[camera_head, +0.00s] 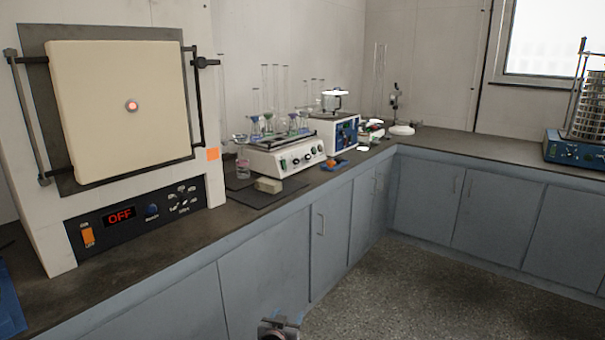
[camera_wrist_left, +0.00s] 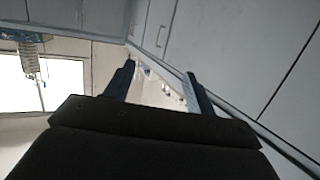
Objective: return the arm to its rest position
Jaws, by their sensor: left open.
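My left gripper shows in the left wrist view (camera_wrist_left: 160,88) as two dark fingers spread well apart, with nothing between them. In the head view only a small dark part of my left arm or gripper (camera_head: 279,328) shows at the bottom edge, in front of the cabinets and below the counter. The sieve shaker (camera_head: 575,152), blue with a tall stack of metal sieves (camera_head: 588,105), stands on the counter at the far right. My right gripper is in neither view.
A furnace (camera_head: 120,110) with a closed cream door and an "OFF" display stands on the left counter. Glassware on a white device (camera_head: 285,155) and a blue-fronted device (camera_head: 343,133) stand further back. Grey cabinets (camera_head: 265,262) line the counter. The floor (camera_head: 400,290) is clear.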

